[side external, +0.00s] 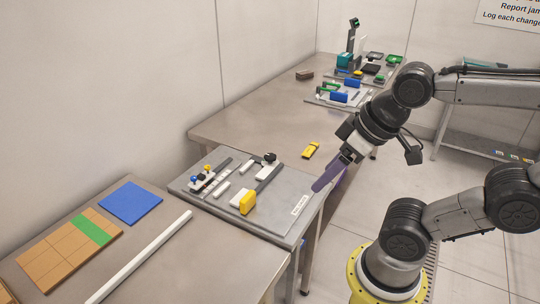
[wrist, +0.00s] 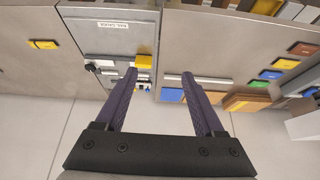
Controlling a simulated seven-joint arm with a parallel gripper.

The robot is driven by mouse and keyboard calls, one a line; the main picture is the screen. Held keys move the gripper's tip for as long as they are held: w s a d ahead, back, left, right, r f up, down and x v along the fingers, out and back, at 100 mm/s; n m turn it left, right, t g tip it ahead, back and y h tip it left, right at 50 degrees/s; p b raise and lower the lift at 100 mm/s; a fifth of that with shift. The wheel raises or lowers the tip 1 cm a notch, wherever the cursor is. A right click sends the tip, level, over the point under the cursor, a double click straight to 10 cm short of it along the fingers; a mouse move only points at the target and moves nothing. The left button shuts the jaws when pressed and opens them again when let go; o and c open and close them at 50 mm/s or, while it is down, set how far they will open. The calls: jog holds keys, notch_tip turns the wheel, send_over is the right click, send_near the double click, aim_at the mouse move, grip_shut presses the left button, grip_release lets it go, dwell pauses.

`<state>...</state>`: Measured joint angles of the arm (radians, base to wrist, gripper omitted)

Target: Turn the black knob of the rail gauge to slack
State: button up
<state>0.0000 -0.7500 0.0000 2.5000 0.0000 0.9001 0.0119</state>
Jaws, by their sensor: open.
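The rail gauge (side external: 225,215) is a grey plate on the table, with a white label at its right end. It also shows in the wrist view (wrist: 100,42). Its black knob (side external: 269,157) stands near the far edge, by a white block; in the wrist view the knob (wrist: 90,67) is at the plate's left side. The knob's pointer and setting are too small to read. My gripper (side external: 318,187) has purple fingers and hangs over the label end of the plate, apart from the knob. In the wrist view my gripper (wrist: 160,76) is open with nothing between its fingers.
The gauge also carries a yellow block (side external: 247,203) and small blue and yellow knobs. A long white bar (side external: 140,258), a blue square (side external: 130,203) and tan tiles (side external: 52,252) lie nearer. A yellow item (side external: 311,150) lies behind the gauge, with bare table around it.

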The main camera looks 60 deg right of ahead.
jog(key=shift+o, duration=0.4)
jog(key=shift+s+m, duration=0.1)
jog(key=shift+m, duration=0.2)
jog(key=w+d+r+m, duration=0.2)
jog(key=w+r+m, duration=0.5)
jog(key=w+r, duration=0.2)
jog(key=m+g, duration=0.6)
jog(key=m, duration=0.4)
send_over(270, 155)
notch_tip(270, 155, down, 16)
notch_tip(270, 155, down, 14)
jog(key=shift+s+a+r, duration=0.1)
jog(key=shift+r, duration=0.1)
jog(key=shift+c, duration=0.2)
